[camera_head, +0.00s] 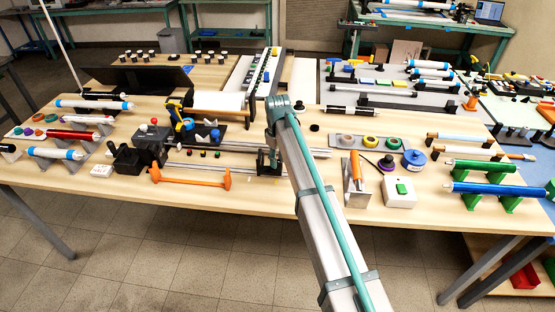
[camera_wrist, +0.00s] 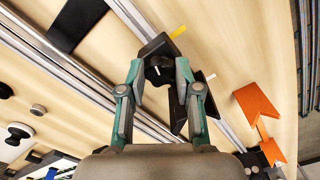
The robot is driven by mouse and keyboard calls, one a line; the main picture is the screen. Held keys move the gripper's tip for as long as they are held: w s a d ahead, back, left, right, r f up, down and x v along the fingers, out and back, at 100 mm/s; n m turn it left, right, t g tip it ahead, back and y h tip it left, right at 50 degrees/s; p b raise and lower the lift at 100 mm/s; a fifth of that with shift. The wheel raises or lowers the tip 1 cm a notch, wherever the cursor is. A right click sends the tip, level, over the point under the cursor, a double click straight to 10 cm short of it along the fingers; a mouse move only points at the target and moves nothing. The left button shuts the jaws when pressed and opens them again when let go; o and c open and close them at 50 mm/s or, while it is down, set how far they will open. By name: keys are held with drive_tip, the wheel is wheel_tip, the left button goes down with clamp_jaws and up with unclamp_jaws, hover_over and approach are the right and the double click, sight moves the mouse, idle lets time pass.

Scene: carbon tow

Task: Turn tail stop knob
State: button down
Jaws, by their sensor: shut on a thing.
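The tail stop is a black block (camera_wrist: 157,46) on the metal rails, seen at the top middle of the wrist view. In the head view, its dark body (camera_head: 264,163) shows just left of my arm. A black knob (camera_wrist: 158,74) on the block sits between the fingers of my gripper (camera_wrist: 160,69). My gripper is shut on this knob, one finger on each side. The knob's contact faces are partly covered by the fingers. In the head view, my arm hides the gripper's fingertips and the knob.
An orange bar handle (camera_head: 190,177) lies in front of the rails; its orange end (camera_wrist: 257,103) is right of my gripper in the wrist view. A black headstock-like unit (camera_head: 138,155) stands left.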

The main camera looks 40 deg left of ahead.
sight(278, 162)
drive_tip(key=c, duration=1.1)
unclamp_jaws()
wheel_tip(278, 162, up, 12)
drive_tip(key=shift+r, duration=0.1)
